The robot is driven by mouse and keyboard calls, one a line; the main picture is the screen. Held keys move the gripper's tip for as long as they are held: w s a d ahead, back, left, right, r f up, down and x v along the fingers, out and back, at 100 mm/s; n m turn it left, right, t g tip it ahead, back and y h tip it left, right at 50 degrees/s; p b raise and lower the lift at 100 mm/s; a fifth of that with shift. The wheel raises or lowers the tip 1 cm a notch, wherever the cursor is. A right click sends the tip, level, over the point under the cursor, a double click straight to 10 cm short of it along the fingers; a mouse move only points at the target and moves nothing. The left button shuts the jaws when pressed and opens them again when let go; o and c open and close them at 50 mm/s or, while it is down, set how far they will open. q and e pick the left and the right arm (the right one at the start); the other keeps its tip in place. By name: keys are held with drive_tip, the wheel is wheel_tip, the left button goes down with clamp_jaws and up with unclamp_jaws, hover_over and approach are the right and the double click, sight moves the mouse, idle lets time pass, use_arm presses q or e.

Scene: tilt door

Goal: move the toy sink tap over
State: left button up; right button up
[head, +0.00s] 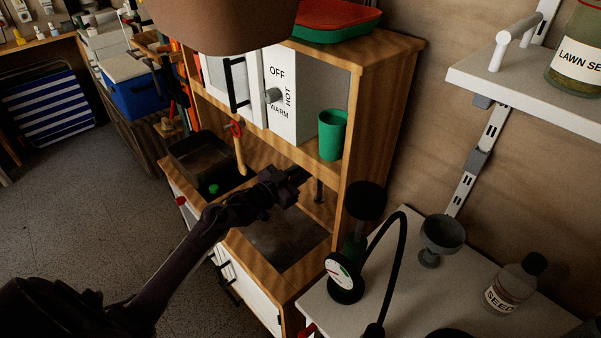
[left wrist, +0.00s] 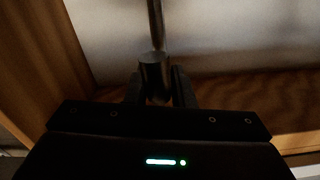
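The toy sink tap shows in the head view as a dark upright post (head: 319,192) behind the toy kitchen's sink (head: 285,240). My left gripper (head: 303,175) reaches over the sink from the left, close to the tap. In the left wrist view the tap (left wrist: 154,68) is a dark cylinder with a thinner rod rising from it. The fingers of my left gripper (left wrist: 158,90) stand apart, one on each side of the cylinder. I cannot tell whether they touch it. My right gripper is not in view.
A green cup (head: 332,135) stands on the kitchen's shelf above the sink. A pressure gauge with a black hose (head: 344,275) is on the white table at right, near the sink. A large brown object (head: 222,22) hangs over the top.

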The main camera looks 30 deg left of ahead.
use_arm(q)
clamp_jaws()
drive_tip(key=shift+d, duration=0.1)
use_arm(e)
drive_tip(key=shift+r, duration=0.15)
use_arm(q)
drive_tip(key=shift+s+d+n+t+y+p, duration=0.15)
drive_tip(key=shift+d+n+y+p, duration=0.65)
drive_tip(key=shift+y, duration=0.7)
drive_tip(key=shift+w+d+n+t+y+p, duration=0.1)
drive_tip(key=shift+d+n+y+p, duration=0.4)
drive_tip(key=shift+n+y, duration=0.8)
drive_tip(key=shift+s+d+n+t+y+p, duration=0.15)
drive_tip(key=shift+d+n+y+p, duration=0.55)
drive_tip(key=shift+y, duration=1)
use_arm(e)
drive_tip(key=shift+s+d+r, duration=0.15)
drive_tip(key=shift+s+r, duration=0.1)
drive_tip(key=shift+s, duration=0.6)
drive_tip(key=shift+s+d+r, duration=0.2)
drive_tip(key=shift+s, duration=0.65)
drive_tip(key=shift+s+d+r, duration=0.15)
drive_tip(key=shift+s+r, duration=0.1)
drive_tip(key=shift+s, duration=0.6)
use_arm(q)
drive_tip(key=shift+o, duration=2.3)
unclamp_jaws()
